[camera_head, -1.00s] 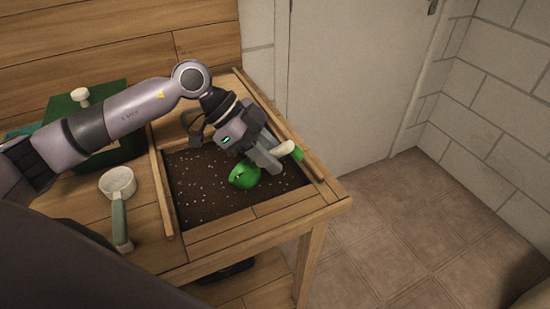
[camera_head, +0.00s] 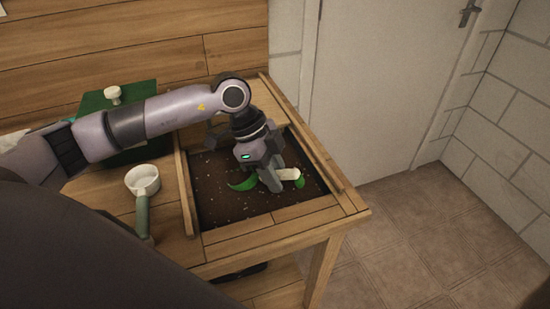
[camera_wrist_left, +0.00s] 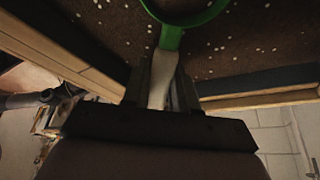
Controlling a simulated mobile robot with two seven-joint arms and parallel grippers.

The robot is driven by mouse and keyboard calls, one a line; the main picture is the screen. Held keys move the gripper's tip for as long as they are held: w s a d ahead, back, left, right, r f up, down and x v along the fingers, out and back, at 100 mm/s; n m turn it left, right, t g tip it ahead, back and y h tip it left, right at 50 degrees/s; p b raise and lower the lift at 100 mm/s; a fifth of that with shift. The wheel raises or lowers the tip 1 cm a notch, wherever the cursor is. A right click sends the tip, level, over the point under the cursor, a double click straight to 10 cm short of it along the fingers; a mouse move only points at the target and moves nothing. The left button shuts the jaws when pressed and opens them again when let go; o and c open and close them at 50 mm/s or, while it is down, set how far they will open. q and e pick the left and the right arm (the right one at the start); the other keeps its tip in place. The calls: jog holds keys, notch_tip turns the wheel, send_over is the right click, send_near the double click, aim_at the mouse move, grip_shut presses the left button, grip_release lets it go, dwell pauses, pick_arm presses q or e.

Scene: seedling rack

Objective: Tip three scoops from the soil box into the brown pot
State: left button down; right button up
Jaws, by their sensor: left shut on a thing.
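The soil box (camera_head: 262,222) is a wood-framed bed of dark soil with white specks, set in the right end of the bench. My left gripper (camera_head: 275,178) is over the soil, shut on the pale handle of a green scoop (camera_head: 243,184). The scoop's head is low at the soil, partly hidden behind the fingers. In the left wrist view the white handle (camera_wrist_left: 160,85) runs between the fingers to the green scoop rim (camera_wrist_left: 172,38), with speckled soil beyond. Whether the scoop holds soil cannot be told. The brown pot and my right gripper are not in view.
A white cup-shaped scoop (camera_head: 143,181) with a grey-green handle lies on the bench left of the soil box. A dark green thing with a white knob (camera_head: 113,94) stands behind my arm. Wooden rails edge the soil; a door and wall are beyond.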

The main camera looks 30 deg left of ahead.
aim_at(290, 171)
pick_arm(q)
jog(key=shift+d+r+y+p, duration=0.2)
jog(key=shift+d+y+p, duration=0.05)
jog(key=shift+y+p, duration=0.25)
jog(key=shift+r, duration=0.15)
jog(key=r+y+p, duration=0.1)
jog(key=p, duration=0.1)
jog(key=d+r+y+p, duration=0.1)
jog(key=r+p, duration=0.1)
jog(key=d+r+p, duration=0.1)
jog(key=p, duration=0.1)
jog(key=shift+w+r+g+y, duration=0.25)
jog(key=shift+r+g+y, duration=0.05)
jog(key=shift+y, duration=0.1)
jog(key=shift+d+r+p, duration=0.35)
jog(key=shift+r+p, duration=0.35)
jog(key=shift+p, duration=0.2)
jog(key=shift+w+d+r+y, duration=0.1)
jog(key=shift+d+r+y, duration=0.3)
jog(key=shift+r+y, duration=0.35)
jog(key=shift+r, duration=0.1)
